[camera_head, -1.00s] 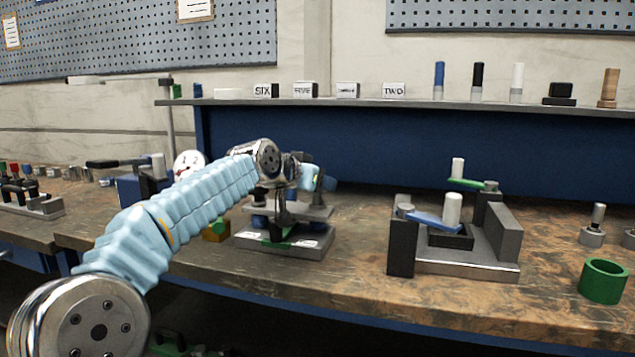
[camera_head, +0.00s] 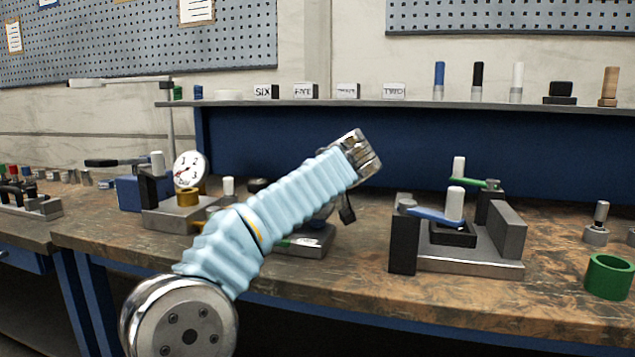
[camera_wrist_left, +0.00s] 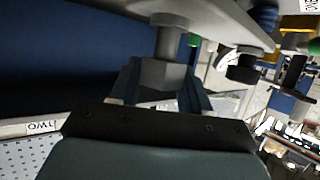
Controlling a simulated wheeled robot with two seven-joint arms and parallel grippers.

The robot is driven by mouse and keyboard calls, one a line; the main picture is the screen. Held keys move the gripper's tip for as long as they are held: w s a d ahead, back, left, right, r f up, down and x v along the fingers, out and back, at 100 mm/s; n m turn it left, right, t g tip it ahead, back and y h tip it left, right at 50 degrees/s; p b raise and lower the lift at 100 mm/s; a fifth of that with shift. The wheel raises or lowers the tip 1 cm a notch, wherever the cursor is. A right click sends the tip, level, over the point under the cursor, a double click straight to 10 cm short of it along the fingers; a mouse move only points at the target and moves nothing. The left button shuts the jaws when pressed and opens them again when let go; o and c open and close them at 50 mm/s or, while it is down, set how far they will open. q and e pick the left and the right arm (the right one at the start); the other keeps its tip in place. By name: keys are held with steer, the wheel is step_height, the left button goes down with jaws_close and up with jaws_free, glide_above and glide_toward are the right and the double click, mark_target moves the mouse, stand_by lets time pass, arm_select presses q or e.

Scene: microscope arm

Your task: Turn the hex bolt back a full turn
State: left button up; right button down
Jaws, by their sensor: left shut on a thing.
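The hex bolt (camera_wrist_left: 163,76) shows in the left wrist view as a grey six-sided head on a round shank, under a light grey plate (camera_wrist_left: 225,18). My left gripper (camera_wrist_left: 162,92) is shut on the head, with one dark blue finger on each side. In the head view my left forearm crosses in front of the fixture (camera_head: 318,240), and the bolt and fingertips are hidden there. Only part of the fixture's base shows. My right gripper is in neither view.
A fixture with a blue lever (camera_head: 435,216) stands to the right. A gauge (camera_head: 190,169) and a brass ring (camera_head: 188,197) stand to the left. A green ring (camera_head: 607,276) lies near the front right. A shelf (camera_head: 420,104) with number blocks runs behind.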

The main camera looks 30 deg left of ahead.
arm_select(q)
steer(key=n+g+y+p, duration=0.2)
steer(key=n+g, duration=0.1)
steer(key=shift+d+n+g, duration=0.15)
steer(key=shift+n+g, duration=0.15)
steer(key=shift+f+n+g+y+p, duration=0.25)
steer(key=shift+n+g+y+p, duration=0.55)
steer(key=shift+n+g, duration=0.75)
steer(key=shift+g, duration=0.35)
steer(key=o, duration=1)
steer(key=shift+c, duration=0.2)
steer(key=shift+r, duration=0.1)
